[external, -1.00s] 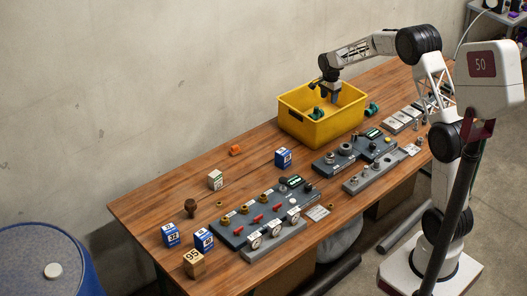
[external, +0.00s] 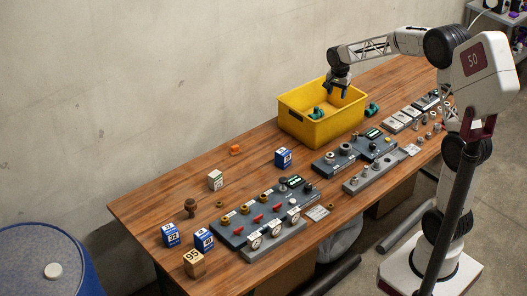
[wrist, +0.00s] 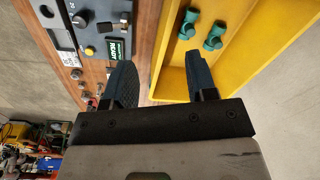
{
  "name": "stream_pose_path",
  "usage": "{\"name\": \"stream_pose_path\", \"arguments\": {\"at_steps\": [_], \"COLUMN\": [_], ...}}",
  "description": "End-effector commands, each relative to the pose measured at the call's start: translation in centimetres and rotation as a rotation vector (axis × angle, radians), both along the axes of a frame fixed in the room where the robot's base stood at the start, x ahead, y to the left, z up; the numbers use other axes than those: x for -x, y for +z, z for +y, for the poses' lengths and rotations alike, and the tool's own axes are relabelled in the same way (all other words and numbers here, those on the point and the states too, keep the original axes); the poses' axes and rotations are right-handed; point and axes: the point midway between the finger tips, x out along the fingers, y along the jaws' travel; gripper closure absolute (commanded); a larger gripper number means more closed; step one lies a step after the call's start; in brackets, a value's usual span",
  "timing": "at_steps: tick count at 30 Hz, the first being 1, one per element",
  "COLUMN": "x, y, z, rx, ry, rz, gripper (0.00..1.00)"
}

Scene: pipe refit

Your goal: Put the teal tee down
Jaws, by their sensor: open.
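Two teal fittings (wrist: 188,24) (wrist: 214,36) lie inside the yellow bin in the wrist view, apart from my fingers. In the external view teal fittings show in the bin (external: 317,112), low near its left side; their exact shape is too small to tell. My gripper (external: 337,93) is above the bin's opening, near its back edge. In the wrist view my gripper (wrist: 160,78) has its two dark fingers spread wide with nothing between them. The yellow bin (external: 309,133) stands on the wooden table.
Another green fitting (external: 372,109) lies on the table just right of the bin. Grey fixture panels (external: 262,212) run along the table's front. Numbered blocks (external: 283,157) and an orange piece (external: 235,150) stand on the left. Table between bin and blocks is largely clear.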

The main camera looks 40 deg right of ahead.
Motion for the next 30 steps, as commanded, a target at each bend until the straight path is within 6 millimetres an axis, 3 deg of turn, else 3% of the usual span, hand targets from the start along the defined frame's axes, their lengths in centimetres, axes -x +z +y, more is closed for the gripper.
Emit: {"name": "stream_pose_path", "arguments": {"at_steps": [3,12,21,30], "x": [3.1,11.1,19.5,28.1], "y": [2.2,6.2,8.4,9.1], "z": [1.7,5.5,8.7,11.3], "rx": [0.008,0.032,0.060,0.094], "ry": [0.089,0.319,0.549,0.776], "rz": [-0.015,-0.047,-0.075,-0.103], "gripper": [0.48,0.48,0.48,0.48]}}
